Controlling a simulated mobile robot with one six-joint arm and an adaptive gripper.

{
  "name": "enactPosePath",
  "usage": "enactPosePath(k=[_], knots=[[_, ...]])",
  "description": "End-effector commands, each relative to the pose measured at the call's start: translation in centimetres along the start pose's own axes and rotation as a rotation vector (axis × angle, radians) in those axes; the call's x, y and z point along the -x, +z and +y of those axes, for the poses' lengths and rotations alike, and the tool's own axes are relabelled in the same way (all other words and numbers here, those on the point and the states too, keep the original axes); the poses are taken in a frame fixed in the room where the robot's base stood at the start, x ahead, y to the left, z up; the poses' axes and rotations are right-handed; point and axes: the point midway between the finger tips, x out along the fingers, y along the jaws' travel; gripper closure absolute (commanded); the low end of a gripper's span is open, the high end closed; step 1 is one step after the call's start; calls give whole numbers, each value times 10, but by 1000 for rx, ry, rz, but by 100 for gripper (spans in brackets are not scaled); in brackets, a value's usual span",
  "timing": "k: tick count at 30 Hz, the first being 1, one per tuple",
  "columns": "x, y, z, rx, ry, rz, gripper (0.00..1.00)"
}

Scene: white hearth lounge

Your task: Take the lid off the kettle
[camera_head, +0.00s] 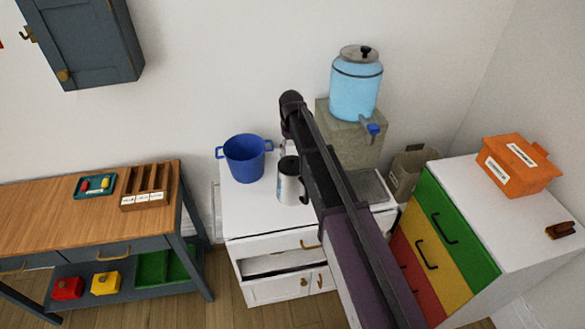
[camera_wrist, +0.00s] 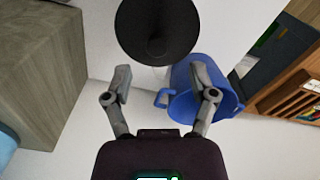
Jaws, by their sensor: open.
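The silver kettle (camera_head: 290,188) stands upright on the white cabinet's top, its black lid (camera_head: 288,165) on it and a dark handle at its right side. In the wrist view a dark round disc, apparently the lid (camera_wrist: 157,28), lies just beyond my fingertips from above, with a small knob at its middle. My gripper (camera_wrist: 160,78) is open and empty, its two fingers spread apart and not touching the lid. In the head view my arm hides most of the gripper.
A blue pot (camera_head: 245,158) stands left of the kettle; it also shows beside the right finger in the wrist view (camera_wrist: 203,103). A blue water dispenser (camera_head: 356,88) sits on a grey block (camera_head: 352,140) behind right. A cabinet drawer (camera_head: 280,262) stands partly open.

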Motion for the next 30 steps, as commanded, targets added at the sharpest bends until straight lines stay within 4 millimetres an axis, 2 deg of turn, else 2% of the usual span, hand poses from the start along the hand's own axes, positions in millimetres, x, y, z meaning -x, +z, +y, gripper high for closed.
enactPosePath(k=[16, 30], knots=[[-5, 0, 0, 0, 0, 0, 26], [-38, -1, 3, 1, 0, 0, 26]])
